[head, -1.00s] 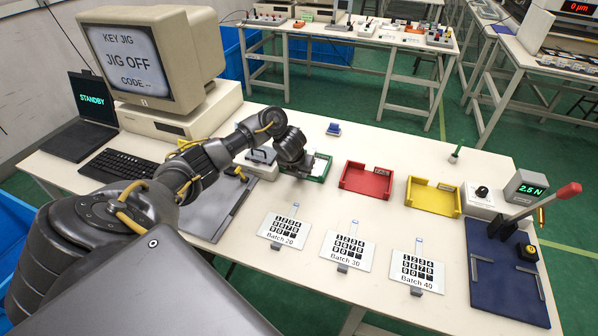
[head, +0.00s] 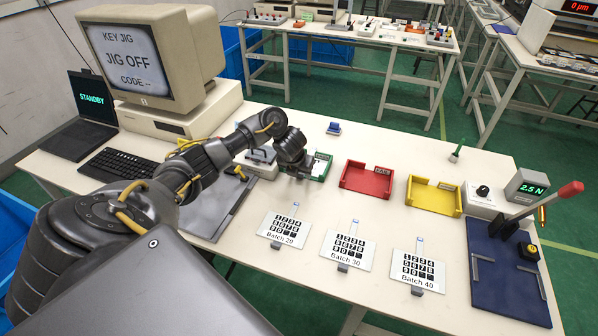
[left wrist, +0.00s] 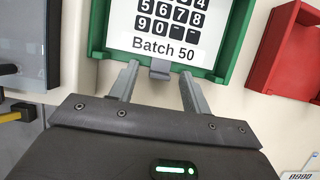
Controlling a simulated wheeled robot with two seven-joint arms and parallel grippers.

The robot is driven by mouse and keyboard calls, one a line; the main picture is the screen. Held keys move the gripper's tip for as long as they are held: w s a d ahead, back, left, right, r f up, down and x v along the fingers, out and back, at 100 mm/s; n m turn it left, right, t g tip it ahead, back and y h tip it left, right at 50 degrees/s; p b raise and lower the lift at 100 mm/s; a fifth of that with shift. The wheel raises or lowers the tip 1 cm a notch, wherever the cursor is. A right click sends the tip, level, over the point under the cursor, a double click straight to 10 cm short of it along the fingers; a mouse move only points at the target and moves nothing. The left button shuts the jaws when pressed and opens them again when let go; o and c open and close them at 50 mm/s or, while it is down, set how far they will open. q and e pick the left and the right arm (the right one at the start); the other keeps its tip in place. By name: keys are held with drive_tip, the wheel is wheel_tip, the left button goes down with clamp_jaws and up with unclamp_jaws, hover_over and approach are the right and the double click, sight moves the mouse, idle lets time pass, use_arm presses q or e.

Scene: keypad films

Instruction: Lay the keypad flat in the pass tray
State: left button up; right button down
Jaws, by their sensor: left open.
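A white keypad film marked Batch 50 (left wrist: 165,35) lies inside the green tray (left wrist: 228,70) in the left wrist view and looks flat. A small grey tab (left wrist: 160,69) sits at its near edge, in the gap of the tray's front wall. My left gripper (left wrist: 160,82) is open, with one finger on each side of the tab and a gap to it. In the head view my left gripper (head: 302,170) is over the near left of the green tray (head: 326,167) and hides part of the tray and film. My right gripper is out of view.
A red tray (head: 367,180) and a yellow tray (head: 434,196) stand to the right. Films marked Batch 20 (head: 284,231), Batch 30 (head: 348,250) and Batch 40 (head: 417,271) are in front. A blue press fixture (head: 508,290) with a red-tipped lever is at far right. The monitor reads JIG OFF.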

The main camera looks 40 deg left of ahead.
use_arm(q)
drive_tip(key=p+v, duration=0.5)
drive_tip(key=v, duration=0.6)
drive_tip(key=shift+f, duration=0.15)
idle(0.3)
